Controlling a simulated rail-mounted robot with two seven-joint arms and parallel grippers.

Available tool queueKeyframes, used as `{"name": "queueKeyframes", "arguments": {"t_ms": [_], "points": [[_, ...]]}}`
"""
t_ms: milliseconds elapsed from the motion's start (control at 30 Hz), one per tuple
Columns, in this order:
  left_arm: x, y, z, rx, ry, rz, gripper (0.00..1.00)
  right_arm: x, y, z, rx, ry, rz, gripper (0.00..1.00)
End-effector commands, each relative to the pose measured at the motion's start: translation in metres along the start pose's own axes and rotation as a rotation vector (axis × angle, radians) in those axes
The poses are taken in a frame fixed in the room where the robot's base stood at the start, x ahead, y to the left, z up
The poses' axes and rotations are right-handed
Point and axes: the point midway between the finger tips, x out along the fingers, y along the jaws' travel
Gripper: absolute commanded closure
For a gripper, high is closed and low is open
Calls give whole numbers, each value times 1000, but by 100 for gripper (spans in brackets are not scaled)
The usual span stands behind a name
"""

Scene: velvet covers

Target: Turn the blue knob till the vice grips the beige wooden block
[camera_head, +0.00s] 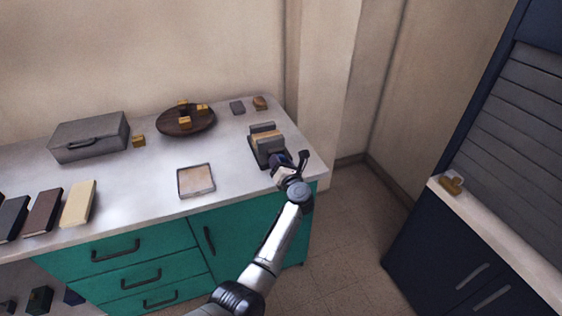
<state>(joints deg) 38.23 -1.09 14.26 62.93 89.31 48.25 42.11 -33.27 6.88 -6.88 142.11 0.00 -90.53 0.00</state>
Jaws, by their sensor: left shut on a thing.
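The dark grey vice (257,150) stands at the right end of the white worktop. The beige wooden block (266,138) sits between its jaws; whether the jaws touch it is too small to tell. The blue knob (279,158) is on the vice's near side, mostly hidden by my gripper. My left gripper (283,163) is at the knob, shut on it, with the arm reaching up from below. My right gripper is not in view.
A framed tile (196,181) lies left of the vice. A brown round tray (187,121) with small yellow blocks, a grey case (89,137) and several books (79,204) are further left. Teal drawers (130,254) are below. A dark blue cabinet (452,250) stands right, across open floor.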

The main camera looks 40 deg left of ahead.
Motion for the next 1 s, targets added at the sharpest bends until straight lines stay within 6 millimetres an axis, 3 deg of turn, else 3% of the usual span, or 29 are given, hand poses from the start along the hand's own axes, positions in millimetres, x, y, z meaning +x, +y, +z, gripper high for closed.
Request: {"name": "queueKeyframes", "arguments": {"t_ms": [333, 367, 600, 867, 1000], "points": [[0, 0, 0, 2, 0, 0, 73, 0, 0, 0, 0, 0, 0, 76], [0, 0, 0, 2, 0, 0, 47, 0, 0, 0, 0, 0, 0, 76], [0, 0, 0, 2, 0, 0, 24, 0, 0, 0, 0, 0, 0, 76], [-1, 0, 0, 2, 0, 0, 24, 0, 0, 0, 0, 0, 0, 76], [-13, 0, 1, 2, 0, -2, 24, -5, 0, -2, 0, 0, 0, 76]]}}
